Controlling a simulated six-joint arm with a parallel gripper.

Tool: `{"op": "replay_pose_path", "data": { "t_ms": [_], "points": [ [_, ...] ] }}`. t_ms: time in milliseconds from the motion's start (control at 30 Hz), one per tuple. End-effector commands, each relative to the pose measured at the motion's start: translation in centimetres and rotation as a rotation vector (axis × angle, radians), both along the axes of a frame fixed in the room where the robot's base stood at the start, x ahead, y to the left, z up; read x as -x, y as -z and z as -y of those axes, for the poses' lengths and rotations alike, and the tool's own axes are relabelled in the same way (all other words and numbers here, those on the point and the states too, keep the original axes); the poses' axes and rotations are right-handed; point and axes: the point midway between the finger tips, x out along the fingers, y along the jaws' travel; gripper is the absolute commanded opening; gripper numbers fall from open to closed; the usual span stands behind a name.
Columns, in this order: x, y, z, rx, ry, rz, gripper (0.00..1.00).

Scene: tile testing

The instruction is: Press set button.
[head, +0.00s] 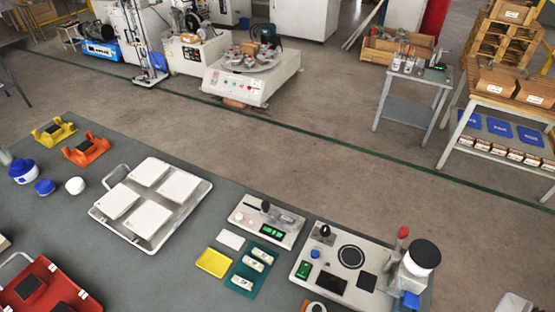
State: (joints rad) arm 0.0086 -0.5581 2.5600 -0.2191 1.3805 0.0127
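A grey device with a green lit display (272,232) lies on the table's right half. Small round controls (239,216) sit left of its display, and a dark upright part stands on top of it. No label reading "set" can be made out, so I cannot tell which control is the set button. My gripper is not in view.
A white tray (102,211) with several white tiles lies left of the devices. A yellow dish (213,262) and a teal mat (237,287) with small pale pieces lie in front. A white cylinder with a black top (419,263) and a red-topped part stand at the larger panel's right.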

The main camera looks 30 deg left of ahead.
Motion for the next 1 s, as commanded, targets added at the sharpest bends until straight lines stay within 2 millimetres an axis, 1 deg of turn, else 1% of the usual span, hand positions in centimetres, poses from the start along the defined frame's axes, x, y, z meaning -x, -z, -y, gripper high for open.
{"op": "replay_pose_path", "data": {
  "t_ms": [33,167,200,267,300,367,400,433,1000],
  "points": [
    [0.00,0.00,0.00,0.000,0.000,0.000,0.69],
    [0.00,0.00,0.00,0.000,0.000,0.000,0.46],
    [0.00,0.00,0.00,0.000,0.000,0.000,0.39],
    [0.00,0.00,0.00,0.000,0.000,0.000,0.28],
    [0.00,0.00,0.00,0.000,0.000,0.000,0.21],
    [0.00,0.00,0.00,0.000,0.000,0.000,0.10],
    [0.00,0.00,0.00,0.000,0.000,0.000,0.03],
    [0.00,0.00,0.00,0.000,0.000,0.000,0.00],
    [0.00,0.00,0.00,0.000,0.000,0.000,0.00]
  ]
}}
